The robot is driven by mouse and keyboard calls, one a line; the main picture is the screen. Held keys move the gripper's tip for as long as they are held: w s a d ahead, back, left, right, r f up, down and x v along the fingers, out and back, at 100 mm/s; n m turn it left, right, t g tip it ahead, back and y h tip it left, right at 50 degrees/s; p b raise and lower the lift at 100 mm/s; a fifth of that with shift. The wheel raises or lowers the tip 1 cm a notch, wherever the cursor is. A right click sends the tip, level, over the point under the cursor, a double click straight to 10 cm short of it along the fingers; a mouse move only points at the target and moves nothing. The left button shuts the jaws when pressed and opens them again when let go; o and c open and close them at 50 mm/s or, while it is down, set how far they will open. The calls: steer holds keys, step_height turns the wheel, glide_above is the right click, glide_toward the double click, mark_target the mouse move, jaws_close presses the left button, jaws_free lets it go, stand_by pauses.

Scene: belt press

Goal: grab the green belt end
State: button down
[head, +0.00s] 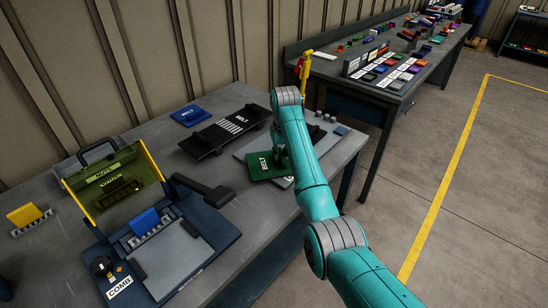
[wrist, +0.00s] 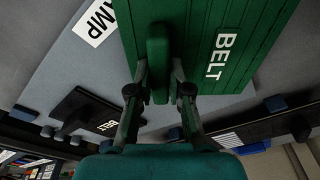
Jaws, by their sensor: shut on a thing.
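The green belt end (head: 262,167), a flat ribbed piece with a white BELT label, is at the right part of the table, over a grey plate (head: 243,149). In the wrist view the green belt end (wrist: 250,35) fills the upper right, with a raised green grip (wrist: 158,50) on it. My gripper (head: 280,156) is above it. In the wrist view my gripper (wrist: 159,88) has its two fingers on either side of the raised grip and is shut on it. I cannot tell whether the belt end rests on the plate or is slightly lifted.
A black belt piece (head: 210,140) lies just left of the plate, with a blue piece (head: 187,115) behind it. A press with an open yellow-green lid (head: 143,175) and a blue comb (head: 145,222) stands front left. A yellow comb (head: 24,215) stands further left. A second bench is behind.

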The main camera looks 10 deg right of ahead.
steer(key=shift+r, duration=1.65)
